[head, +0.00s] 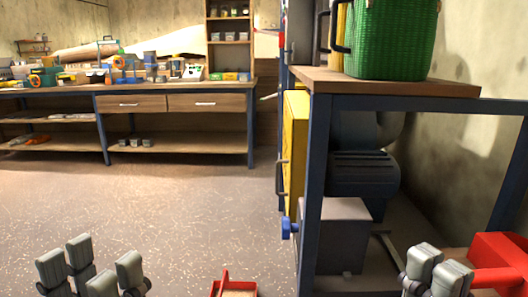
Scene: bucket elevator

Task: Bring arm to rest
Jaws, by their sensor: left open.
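My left gripper (92,268) is at the bottom left of the head view. Its grey fingers point up and stand apart, with nothing between them, over the open floor. My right gripper (436,271) is at the bottom right, partly cut off by the frame edge. Only a couple of its grey fingers show, in front of a red part, so its opening is unclear. Both arms are mostly out of view below.
A blue-framed stand (312,190) with a wooden top (390,87) carries a green basket (392,40). A red box (500,262) is beside my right gripper. A red tray (222,284) lies at the bottom centre. A cluttered workbench (180,103) stands behind open floor (180,205).

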